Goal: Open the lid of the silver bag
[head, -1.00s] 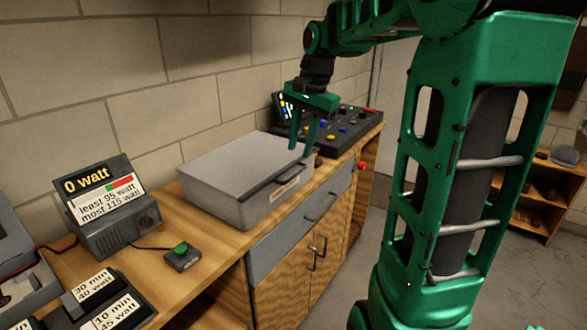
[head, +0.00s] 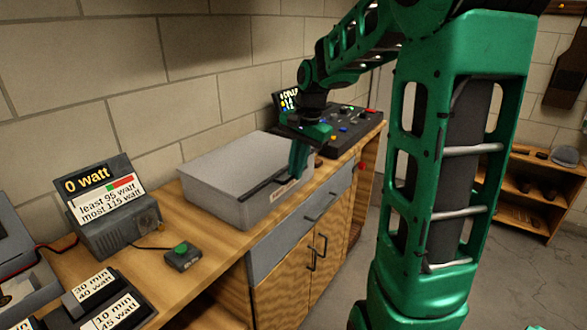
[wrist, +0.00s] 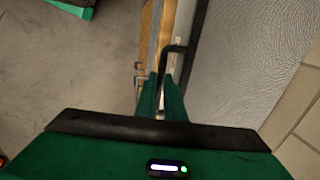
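The silver bag (head: 235,165) is a boxy grey case on the wooden counter in the head view, with its lid down. A thin dark handle (head: 262,187) runs along its front upper edge, and a small label sits below it. In the wrist view the textured lid (wrist: 240,50) fills the right side, and the dark handle (wrist: 172,49) runs down between my fingers. My gripper (head: 296,174) is at the right part of the bag's front edge. Its fingers (wrist: 161,95) are close together with the handle between them; the exact contact is hidden.
A control panel (head: 350,127) with coloured buttons stands behind and right of the bag. A power meter (head: 108,208) and a green button box (head: 182,257) stand to the left. Drawer and cabinet handles (head: 319,208) stick out below the counter.

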